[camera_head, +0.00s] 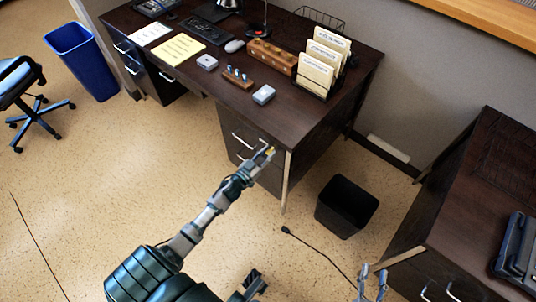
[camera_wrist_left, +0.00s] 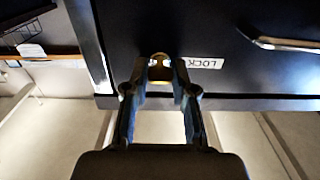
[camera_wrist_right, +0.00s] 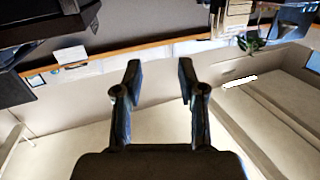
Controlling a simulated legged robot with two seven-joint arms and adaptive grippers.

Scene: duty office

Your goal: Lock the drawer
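The dark desk's drawer front (camera_head: 243,138) with a metal handle is in the middle of the head view. The drawer looks closed. In the left wrist view a brass lock piece (camera_wrist_left: 160,73) sits on the dark drawer face, left of a white label (camera_wrist_left: 203,63) reading "LOCK". My left gripper (camera_head: 267,154) is at this lock near the desk's corner. In the left wrist view its fingers (camera_wrist_left: 160,68) stand either side of the brass piece, which fills the gap. My right gripper (camera_head: 373,278) is low at the right, open and empty; its fingers (camera_wrist_right: 160,75) are spread in the right wrist view.
A black bin (camera_head: 346,206) stands right of the desk. A second dark desk (camera_head: 470,215) is at the right edge. A blue bin (camera_head: 82,62) and a chair (camera_head: 30,95) are at the left. Open floor lies in front of the desk.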

